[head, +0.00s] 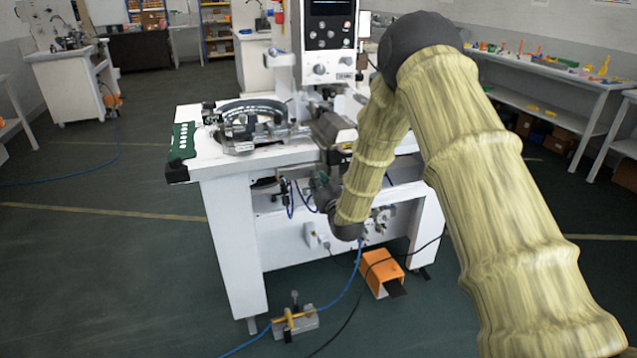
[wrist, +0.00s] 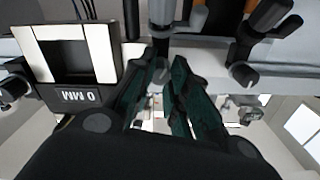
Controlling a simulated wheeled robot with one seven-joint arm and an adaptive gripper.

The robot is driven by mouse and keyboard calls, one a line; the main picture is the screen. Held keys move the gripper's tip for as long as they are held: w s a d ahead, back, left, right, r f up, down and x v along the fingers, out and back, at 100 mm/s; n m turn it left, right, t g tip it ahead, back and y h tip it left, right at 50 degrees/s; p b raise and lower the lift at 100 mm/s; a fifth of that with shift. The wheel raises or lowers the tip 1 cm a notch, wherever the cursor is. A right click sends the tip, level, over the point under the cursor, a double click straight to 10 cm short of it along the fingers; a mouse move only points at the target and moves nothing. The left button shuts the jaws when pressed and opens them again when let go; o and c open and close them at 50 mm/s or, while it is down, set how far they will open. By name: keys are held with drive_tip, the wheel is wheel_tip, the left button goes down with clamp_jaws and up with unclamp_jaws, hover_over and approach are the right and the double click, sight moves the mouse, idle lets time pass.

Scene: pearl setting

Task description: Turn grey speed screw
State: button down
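In the wrist view the two dark green fingers of my gripper (wrist: 161,75) reach up towards the underside of the machine. Their tips stand close on either side of a small grey round piece (wrist: 160,70), which looks like the grey speed screw. The fingers hide most of it, and I cannot tell whether they press on it or only stand around it. In the head view my gripper (head: 322,188) is below the front edge of the white machine table, left of my wrist. The screw cannot be made out there.
Dark fittings (wrist: 255,45) hang at upper right. The machine table (head: 225,165) carries a curved fixture (head: 250,112). An orange pedal (head: 381,272) and a clamp-like device (head: 295,322) lie on the floor.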

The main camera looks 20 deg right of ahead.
idle(0.4)
drive_tip(key=shift+d+f+m+b, duration=0.1)
drive_tip(key=shift+f+m+b, duration=0.05)
drive_tip(key=shift+m+b, duration=6.25)
drive_tip(key=shift+f+m+b, duration=0.1)
drive_tip(key=shift+m+b, duration=3.95)
drive_tip(key=shift+m, duration=4.55)
